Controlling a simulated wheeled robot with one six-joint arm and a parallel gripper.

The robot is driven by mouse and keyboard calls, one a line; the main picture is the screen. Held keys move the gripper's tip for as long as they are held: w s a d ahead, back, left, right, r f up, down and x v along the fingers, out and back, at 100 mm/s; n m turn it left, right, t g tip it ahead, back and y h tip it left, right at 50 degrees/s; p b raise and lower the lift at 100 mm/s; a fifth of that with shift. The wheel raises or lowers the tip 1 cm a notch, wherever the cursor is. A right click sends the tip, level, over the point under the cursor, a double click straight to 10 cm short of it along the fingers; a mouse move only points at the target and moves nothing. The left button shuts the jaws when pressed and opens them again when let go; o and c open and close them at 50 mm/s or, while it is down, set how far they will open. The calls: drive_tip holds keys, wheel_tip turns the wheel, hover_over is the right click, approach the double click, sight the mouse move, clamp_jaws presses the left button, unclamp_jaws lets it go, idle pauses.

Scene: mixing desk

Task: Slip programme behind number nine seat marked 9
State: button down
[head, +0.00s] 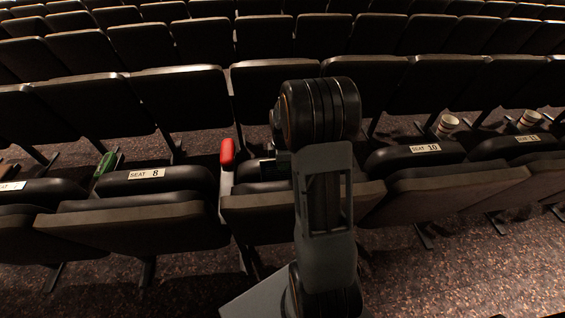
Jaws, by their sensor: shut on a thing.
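The seat between 8 and 10 (252,205) stands behind my raised arm. Its number plate is hidden by the arm. A small dark and pale patch (270,168) shows just left of the arm, above this seat; I cannot tell what it is. My gripper's fingertips are hidden behind my own arm links, and so is anything between them. No programme can be made out.
Seat 8 (160,187) is left and seat 10 (417,158) right, both with plates. A red object (227,152) stands upright between seat 8 and the middle seat. A green item (105,165) lies behind at left. Cups (447,124) stand at right. Seat rows fill the back.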

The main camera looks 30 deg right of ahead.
wheel_tip(320, 180, down, 3)
drive_tip(key=shift+f+b, duration=0.1)
drive_tip(key=shift+b, duration=0.8)
drive_tip(key=c, duration=1.2)
unclamp_jaws()
drive_tip(key=shift+s, duration=0.1)
wheel_tip(320, 180, up, 18)
drive_tip(key=p, duration=1.4)
